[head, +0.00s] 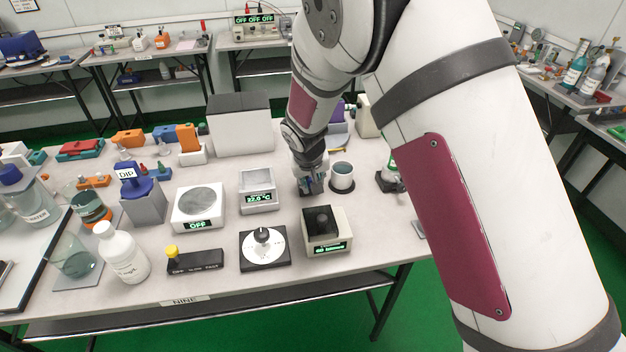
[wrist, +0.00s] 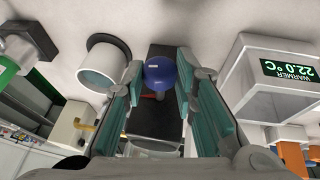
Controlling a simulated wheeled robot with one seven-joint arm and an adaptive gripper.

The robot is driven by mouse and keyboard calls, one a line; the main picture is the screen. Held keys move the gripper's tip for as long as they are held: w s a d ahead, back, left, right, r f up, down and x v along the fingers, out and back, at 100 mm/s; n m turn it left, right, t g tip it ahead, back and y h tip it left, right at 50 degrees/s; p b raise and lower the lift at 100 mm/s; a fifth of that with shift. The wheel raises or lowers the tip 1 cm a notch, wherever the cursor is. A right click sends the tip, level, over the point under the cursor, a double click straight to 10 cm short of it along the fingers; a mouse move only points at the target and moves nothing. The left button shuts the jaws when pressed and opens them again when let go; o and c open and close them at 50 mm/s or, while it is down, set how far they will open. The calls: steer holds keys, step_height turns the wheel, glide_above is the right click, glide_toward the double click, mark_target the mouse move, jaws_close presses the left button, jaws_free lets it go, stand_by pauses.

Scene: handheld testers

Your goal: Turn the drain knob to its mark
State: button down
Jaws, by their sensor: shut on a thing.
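My gripper (wrist: 160,75) has its teal finger pads on either side of a blue round knob (wrist: 160,70) with a small pale label, and is shut on it. The knob stands over a dark base, with a small red piece beside it. No mark for it can be made out. In the head view my gripper (head: 312,185) is low over the table, between the warmer and a white cup, and hides most of the knob. A separate black dial knob (head: 263,236) on a white round scale sits at the table's front.
The warmer (head: 259,190), reading 22.0 °C, stands close on the left of my gripper, and the white cup (head: 342,178) close on the right. A black-topped device (head: 326,230) is in front. A large grey-white box (head: 240,125) stands behind.

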steer(key=h, duration=0.1)
steer(key=a+t+h, duration=0.1)
steer(key=h, duration=0.1)
steer(key=shift+s+f+n+h, duration=0.1)
steer(key=shift+s+n+h, duration=0.05)
steer(key=shift+n+h, duration=0.2)
steer(key=h, duration=0.1)
steer(key=n+t+h, duration=0.1)
steer(key=h, duration=0.1)
steer(key=shift+a+f+t, duration=0.1)
steer(key=shift+f+t, duration=0.15)
steer(key=shift+t, duration=0.05)
steer(key=t+h+b, duration=0.1)
steer(key=h, duration=0.1)
steer(key=n+t+h+b, duration=0.1)
steer(key=h+b, duration=0.1)
steer(key=shift+a+f, duration=0.15)
steer(key=shift+f, duration=0.25)
steer(key=shift+f+n+t+h+b, duration=0.1)
steer(key=shift+n+t+h+b, duration=0.55)
steer(key=shift+t+h+b, duration=0.55)
steer(key=shift+g+h, duration=0.3)
steer(key=shift+h, duration=0.15)
steer(key=c, duration=1.3)
jaws_free()
